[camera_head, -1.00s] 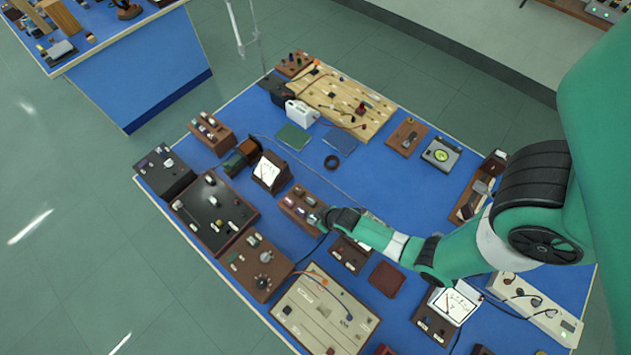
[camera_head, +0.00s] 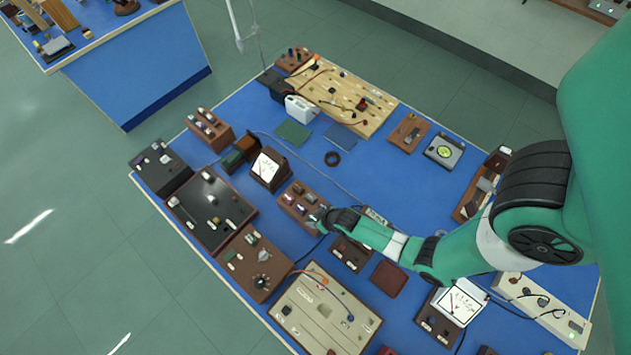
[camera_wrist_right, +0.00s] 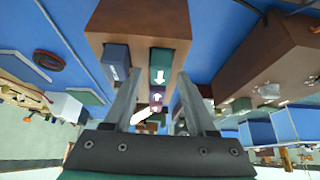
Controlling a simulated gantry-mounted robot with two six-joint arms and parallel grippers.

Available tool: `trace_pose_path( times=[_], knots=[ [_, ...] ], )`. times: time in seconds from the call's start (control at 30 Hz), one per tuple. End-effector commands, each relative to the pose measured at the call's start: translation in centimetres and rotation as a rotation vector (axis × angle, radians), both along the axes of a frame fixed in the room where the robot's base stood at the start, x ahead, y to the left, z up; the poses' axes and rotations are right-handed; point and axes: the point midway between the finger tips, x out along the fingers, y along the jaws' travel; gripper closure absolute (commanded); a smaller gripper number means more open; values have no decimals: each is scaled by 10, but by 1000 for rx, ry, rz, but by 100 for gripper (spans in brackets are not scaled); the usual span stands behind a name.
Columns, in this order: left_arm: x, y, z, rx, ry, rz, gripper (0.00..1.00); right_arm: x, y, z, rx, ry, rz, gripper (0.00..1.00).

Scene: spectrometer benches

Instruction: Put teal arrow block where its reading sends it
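A teal block with a white arrow (camera_wrist_right: 160,66) sits in a brown wooden rack (camera_wrist_right: 110,20). The rack (camera_head: 290,217) also shows in the head view, left of my right gripper (camera_head: 320,219). In the right wrist view my right gripper (camera_wrist_right: 159,80) is open, its fingers apart on either side of the teal block's column. A pinkish-purple block with a white arrow (camera_wrist_right: 157,97) shows between the fingers, below the teal one in the picture. A dark blue block (camera_wrist_right: 115,58) is left of the left finger. Contact cannot be told. My left gripper is not in view.
A white-faced meter (camera_head: 268,168) stands left of the rack. A dark panel box (camera_head: 212,210), a brown box with a knob (camera_head: 255,264) and a beige board (camera_head: 325,312) lie nearby. Blue tabletop (camera_head: 380,180) is clear behind the arm.

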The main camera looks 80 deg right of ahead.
Motion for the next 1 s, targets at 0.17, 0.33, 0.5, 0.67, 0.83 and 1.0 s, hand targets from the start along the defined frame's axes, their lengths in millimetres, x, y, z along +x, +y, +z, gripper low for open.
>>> trace_pose_path(
  times=[0.17, 0.33, 0.5, 0.67, 0.83, 1.0],
  knots=[
    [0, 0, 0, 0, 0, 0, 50, 0, 0, 0, 0, 0, 0, 34],
    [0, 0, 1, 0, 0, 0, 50, -1, 0, 1, 0, 1, 0, 34],
    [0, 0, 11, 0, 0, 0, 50, -10, 5, 21, 0, 0, 0, 34],
    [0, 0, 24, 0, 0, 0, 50, -26, 13, 55, 0, -1, 1, 34],
    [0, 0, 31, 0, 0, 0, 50, -43, 22, 85, 0, -1, 1, 34],
    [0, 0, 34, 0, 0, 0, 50, -51, 26, 100, 0, 0, 1, 34]
  ],
)
